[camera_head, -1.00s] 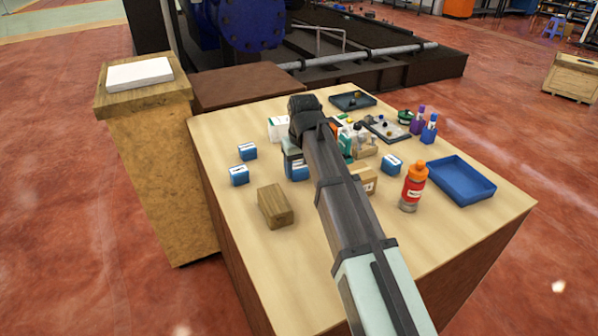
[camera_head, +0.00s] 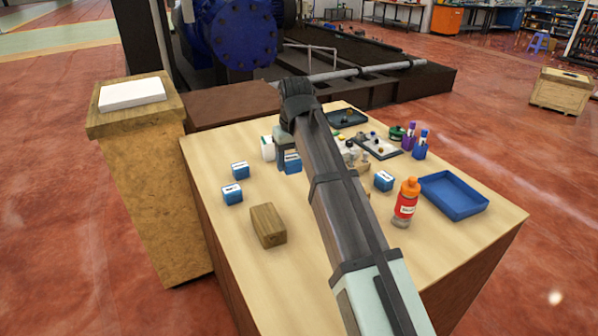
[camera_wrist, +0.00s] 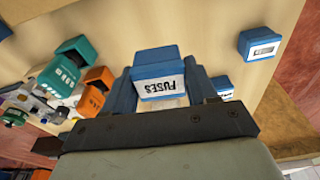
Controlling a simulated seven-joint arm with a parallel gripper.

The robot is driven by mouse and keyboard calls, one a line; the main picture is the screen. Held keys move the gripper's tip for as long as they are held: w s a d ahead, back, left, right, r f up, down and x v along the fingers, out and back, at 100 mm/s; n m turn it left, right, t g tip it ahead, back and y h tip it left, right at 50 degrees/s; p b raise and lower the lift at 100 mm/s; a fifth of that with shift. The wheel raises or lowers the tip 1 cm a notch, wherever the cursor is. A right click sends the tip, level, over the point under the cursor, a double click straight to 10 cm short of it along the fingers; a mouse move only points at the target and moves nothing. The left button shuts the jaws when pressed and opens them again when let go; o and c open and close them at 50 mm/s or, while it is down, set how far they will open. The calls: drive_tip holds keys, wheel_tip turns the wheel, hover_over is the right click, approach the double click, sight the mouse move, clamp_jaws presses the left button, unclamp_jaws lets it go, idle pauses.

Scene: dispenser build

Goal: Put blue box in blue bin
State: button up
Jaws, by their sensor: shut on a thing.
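A blue box with a white FUSES label (camera_wrist: 157,64) is between the two fingers of my gripper (camera_wrist: 158,84) in the wrist view. My gripper is shut on it. In the head view this box (camera_head: 292,163) shows below my gripper (camera_head: 284,150), partly hidden by my arm, and seems to be held above the table. The blue bin (camera_head: 456,196) is a shallow open tray at the table's right side, well away from my gripper. It looks empty.
Blue boxes (camera_head: 240,170) (camera_head: 232,193) stand at the left, another (camera_head: 383,181) right of my arm. A wooden block (camera_head: 268,225) is at the front. A red bottle with orange cap (camera_head: 405,203) stands just left of the bin. Purple and blue bottles (camera_head: 420,145) stand behind it.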

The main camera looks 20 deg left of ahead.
drive_tip(key=shift+r, duration=0.9)
wheel_tip(320, 180, up, 5)
drive_tip(key=shift+w+r, duration=0.1)
drive_tip(key=shift+r, duration=0.1)
drive_tip(key=w+d+m, duration=0.2)
drive_tip(key=w+d, duration=0.2)
drive_tip(key=d, duration=0.6)
drive_tip(key=w+d+m, duration=0.2)
drive_tip(key=w+d, duration=0.3)
drive_tip(key=d, duration=0.5)
drive_tip(key=m+h, duration=0.1)
drive_tip(key=m, duration=0.3)
hover_over(449, 196)
drive_tip(key=shift+s+f, duration=0.2)
drive_tip(key=shift+f, duration=3.65)
drive_tip(key=shift+s+f, duration=0.15)
drive_tip(key=shift+f, duration=3.65)
drive_tip(key=shift+f, duration=0.1)
drive_tip(key=o, duration=1.1)
